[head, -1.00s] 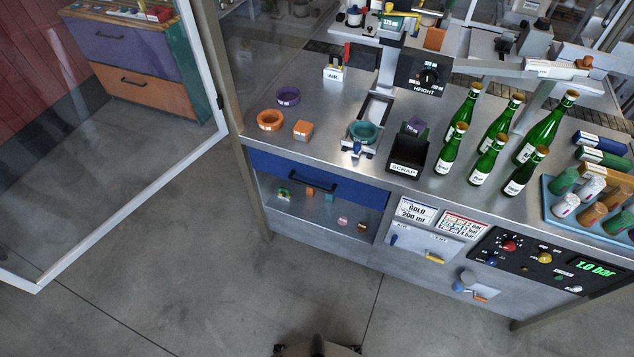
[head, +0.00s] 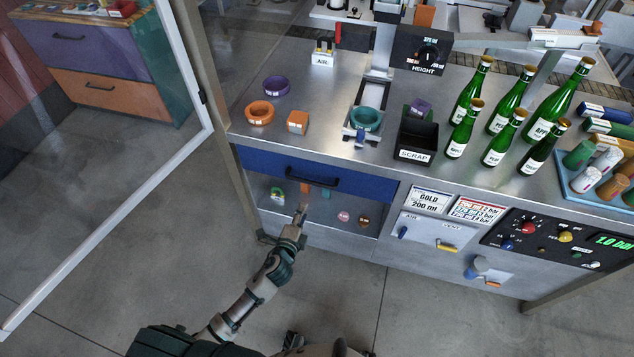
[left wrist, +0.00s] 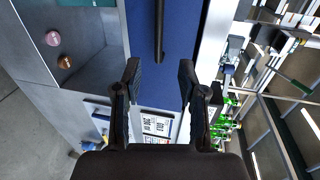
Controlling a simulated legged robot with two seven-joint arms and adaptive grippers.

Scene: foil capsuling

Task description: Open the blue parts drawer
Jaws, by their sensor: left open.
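The blue parts drawer (head: 350,180) sits under the front edge of the steel worktop, and its blue front looks closed. Its dark bar handle (head: 312,178) is on the middle of the front. My left gripper (head: 302,212) is below and in front of the handle, apart from it. In the left wrist view the left gripper (left wrist: 160,75) is open and empty. The blue front (left wrist: 180,90) and the end of the dark handle (left wrist: 159,40) show ahead, between and beyond the fingertips. My right gripper is not in view.
Below the drawer is an open shelf with small parts (head: 344,216). A glass door (head: 205,120) stands open at the left. Several green bottles (head: 505,115), a black scrap bin (head: 417,140) and orange and purple rings stand on the worktop. A control panel (head: 550,240) is at the right.

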